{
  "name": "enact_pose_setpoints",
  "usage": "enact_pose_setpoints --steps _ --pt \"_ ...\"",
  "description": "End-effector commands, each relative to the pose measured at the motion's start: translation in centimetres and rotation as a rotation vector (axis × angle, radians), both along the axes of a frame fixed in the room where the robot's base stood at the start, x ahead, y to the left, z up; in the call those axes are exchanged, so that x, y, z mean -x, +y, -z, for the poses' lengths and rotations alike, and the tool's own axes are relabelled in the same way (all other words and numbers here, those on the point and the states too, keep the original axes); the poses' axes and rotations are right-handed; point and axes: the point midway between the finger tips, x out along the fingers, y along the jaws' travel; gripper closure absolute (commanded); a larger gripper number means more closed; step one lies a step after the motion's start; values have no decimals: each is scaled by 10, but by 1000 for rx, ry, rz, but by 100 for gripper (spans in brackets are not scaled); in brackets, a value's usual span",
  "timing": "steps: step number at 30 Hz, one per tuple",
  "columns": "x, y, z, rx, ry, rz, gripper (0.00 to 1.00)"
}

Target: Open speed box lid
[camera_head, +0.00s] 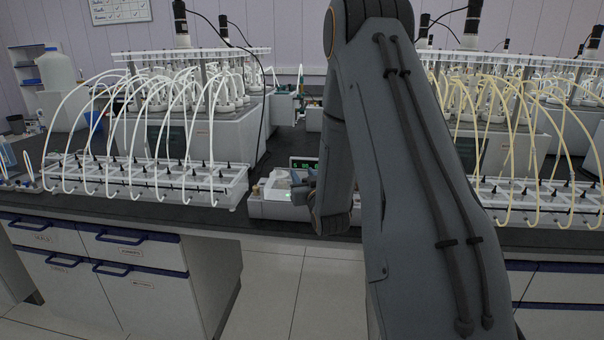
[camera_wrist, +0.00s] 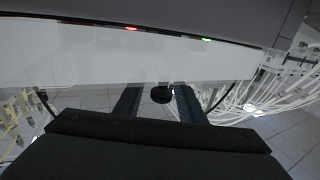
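A low white box (camera_head: 283,205) stands near the front edge of the black bench in the head view, partly hidden by my arm. A small dark display with green digits (camera_head: 303,163) shows just behind it. My gripper (camera_head: 303,184) is low over this box, mostly blocked by my arm link. In the wrist view, the two dark fingers of my gripper (camera_wrist: 158,104) are apart. A small round black knob (camera_wrist: 161,94) shows between them, touching neither side visibly. A pale panel (camera_wrist: 90,55) lies beyond, below a dark strip with a red and a green light. I cannot tell which part is the lid.
White tube racks (camera_head: 150,182) stand left of the box, and yellow-tubed racks (camera_head: 540,200) stand to the right. Drawers (camera_head: 130,250) with blue handles are below the bench. The tiled floor (camera_head: 270,290) in front is clear.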

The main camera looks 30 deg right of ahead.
Motion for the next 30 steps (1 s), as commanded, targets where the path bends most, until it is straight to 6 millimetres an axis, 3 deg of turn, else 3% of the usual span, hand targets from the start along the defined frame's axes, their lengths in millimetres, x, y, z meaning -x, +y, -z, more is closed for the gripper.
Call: enact_pose_setpoints --steps 11,18,26,30 --pt "-7 0 0 0 0 -2 64" --pt "-7 0 0 0 0 -2 100" --pt "-6 -3 -2 -4 6 2 100" --pt "-3 -17 -7 -23 35 20 100"
